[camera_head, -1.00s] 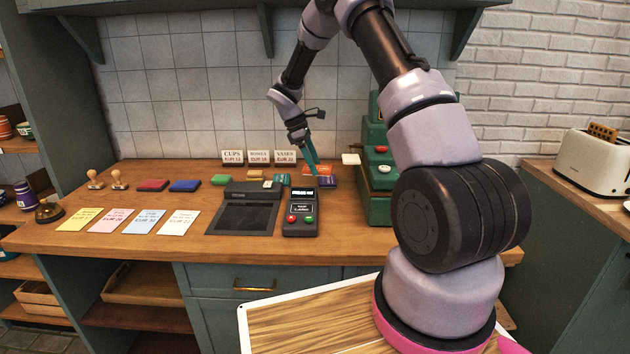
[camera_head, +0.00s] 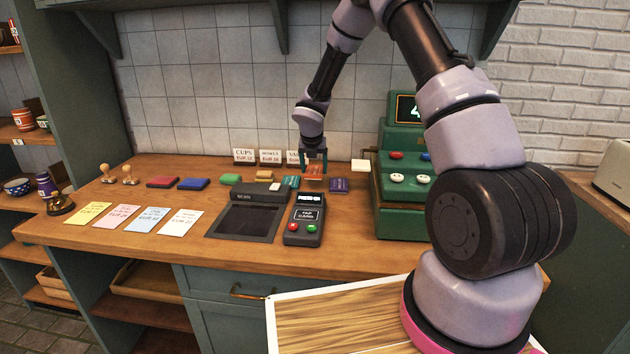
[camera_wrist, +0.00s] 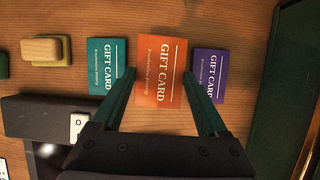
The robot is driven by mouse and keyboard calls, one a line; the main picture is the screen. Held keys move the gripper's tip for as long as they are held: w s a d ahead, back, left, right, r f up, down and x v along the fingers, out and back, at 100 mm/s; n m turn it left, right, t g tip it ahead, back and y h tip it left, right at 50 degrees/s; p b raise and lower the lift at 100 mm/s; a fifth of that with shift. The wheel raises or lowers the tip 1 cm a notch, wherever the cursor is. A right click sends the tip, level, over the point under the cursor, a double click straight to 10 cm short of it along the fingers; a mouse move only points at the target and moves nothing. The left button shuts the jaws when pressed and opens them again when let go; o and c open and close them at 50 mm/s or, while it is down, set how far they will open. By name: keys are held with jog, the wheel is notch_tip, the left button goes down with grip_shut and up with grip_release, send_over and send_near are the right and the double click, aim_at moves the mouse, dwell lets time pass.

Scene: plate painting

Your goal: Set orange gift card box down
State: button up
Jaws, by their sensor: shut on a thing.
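The orange gift card box (camera_wrist: 158,72) is between the two fingers of my gripper (camera_wrist: 160,90) in the wrist view, and my gripper is shut on it. In the head view the orange box (camera_head: 313,171) shows just below my gripper (camera_head: 314,160), at the back of the counter. It looks at or just above the wood; I cannot tell whether it touches. A teal gift card box (camera_wrist: 104,64) lies to its left and a purple gift card box (camera_wrist: 210,75) to its right, both apart from it.
Price signs (camera_head: 270,157) stand behind. Coloured pads (camera_head: 194,184) and paper cards (camera_head: 150,219) lie left.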

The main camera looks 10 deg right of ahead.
aim_at(313, 173)
jog(key=shift+f, duration=2.2)
jog(key=o, duration=1.2)
jog(key=shift+f, duration=0.1)
jog(key=shift+o, duration=0.2)
